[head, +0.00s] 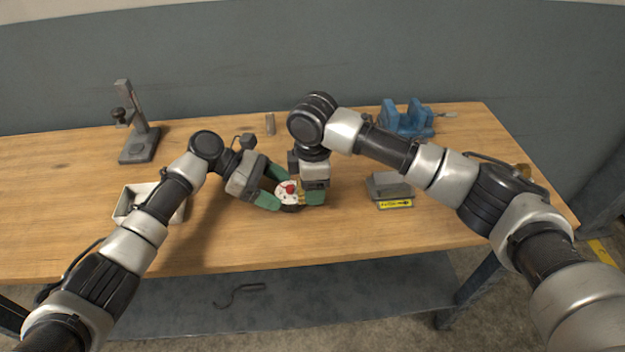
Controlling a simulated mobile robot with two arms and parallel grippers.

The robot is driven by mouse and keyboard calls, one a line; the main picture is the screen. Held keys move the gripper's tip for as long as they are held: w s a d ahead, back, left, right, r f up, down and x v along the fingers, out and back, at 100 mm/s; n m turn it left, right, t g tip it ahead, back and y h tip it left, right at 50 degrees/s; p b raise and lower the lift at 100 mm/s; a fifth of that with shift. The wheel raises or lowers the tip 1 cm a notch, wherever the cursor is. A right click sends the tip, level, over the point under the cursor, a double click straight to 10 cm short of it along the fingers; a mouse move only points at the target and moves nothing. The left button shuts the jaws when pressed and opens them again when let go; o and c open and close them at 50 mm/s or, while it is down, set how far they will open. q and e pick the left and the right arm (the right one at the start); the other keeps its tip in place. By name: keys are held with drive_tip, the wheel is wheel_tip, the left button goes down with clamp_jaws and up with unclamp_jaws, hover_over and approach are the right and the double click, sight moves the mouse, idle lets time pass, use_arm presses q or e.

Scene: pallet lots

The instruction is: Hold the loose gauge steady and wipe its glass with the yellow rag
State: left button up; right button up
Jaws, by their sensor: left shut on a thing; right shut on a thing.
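The gauge (284,196) is a small round thing with a white face, red marks and a dark rim, near the front middle of the bench. My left gripper (274,189) comes from the left and is shut on the gauge, its green fingers on either side. My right gripper (314,197) points down at the gauge's right edge, shut. A small yellowish patch of the rag (301,196) shows beside its green fingers, over the right part of the face. The fingers hide most of the rag.
The wooden bench (390,240) carries a dark stand (139,146) at back left, a white tray (125,204) partly behind my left arm, a small grey cylinder (270,124), a blue vise (405,121) and a grey block with a yellow label (390,188) at right.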

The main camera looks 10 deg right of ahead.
drive_tip(key=shift+w, duration=0.1)
drive_tip(key=shift+w, duration=0.85)
drive_tip(key=shift+s, duration=0.1)
drive_tip(key=shift+s+f, duration=0.1)
drive_tip(key=shift+s, duration=0.75)
drive_tip(key=shift+w, duration=0.1)
drive_tip(key=shift+w, duration=0.85)
drive_tip(key=shift+s, duration=0.1)
